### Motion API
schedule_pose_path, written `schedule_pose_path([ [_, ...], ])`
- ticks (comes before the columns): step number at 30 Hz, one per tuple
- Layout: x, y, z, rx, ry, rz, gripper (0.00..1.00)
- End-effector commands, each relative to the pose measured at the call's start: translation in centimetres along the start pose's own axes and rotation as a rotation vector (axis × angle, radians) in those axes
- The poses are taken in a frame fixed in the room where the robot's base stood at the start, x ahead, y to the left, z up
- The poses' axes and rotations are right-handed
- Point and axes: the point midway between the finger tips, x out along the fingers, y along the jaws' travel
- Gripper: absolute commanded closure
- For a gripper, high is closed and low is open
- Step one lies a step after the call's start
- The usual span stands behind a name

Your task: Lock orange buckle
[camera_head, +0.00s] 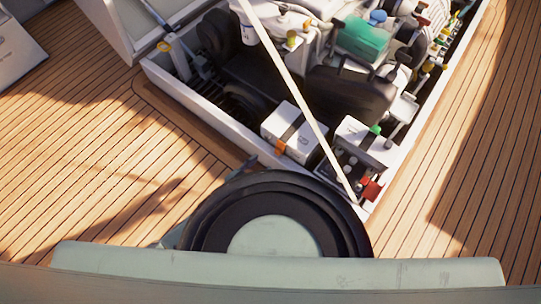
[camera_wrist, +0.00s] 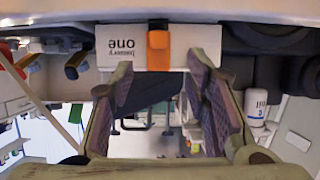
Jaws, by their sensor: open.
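The orange buckle (camera_wrist: 158,48) sits at the front edge of a white box marked "battery one" (camera_wrist: 124,48), at the end of a dark strap. In the head view the orange buckle (camera_head: 281,147) shows small on the near side of the white battery box (camera_head: 284,121). My gripper (camera_wrist: 160,66) is open and empty in the wrist view, its two fingers apart, one to each side of the buckle in the picture. The buckle lies beyond the fingertips, and no touch shows. The head view does not show the fingers; my arm covers the near area.
The open hatch has a white rim (camera_head: 200,115). A pale diagonal rod (camera_head: 296,88) crosses above it. A second white box (camera_head: 362,140) and a red part (camera_head: 370,189) stand at right. Dark engine parts (camera_head: 345,95) lie behind. Wooden deck (camera_head: 75,150) is clear at left.

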Motion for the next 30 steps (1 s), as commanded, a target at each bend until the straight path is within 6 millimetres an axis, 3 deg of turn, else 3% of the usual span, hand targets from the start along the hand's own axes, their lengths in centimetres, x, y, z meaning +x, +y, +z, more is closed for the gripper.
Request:
schedule_pose_path([
  [15,8.9,0.2,-0.2,-0.001,0.004,0.002,0.57],
  [21,10.2,0.1,-0.3,-0.002,0.004,-0.001,0.57],
  [30,10.3,0.1,-0.3,-0.002,0.004,-0.002,0.58],
])
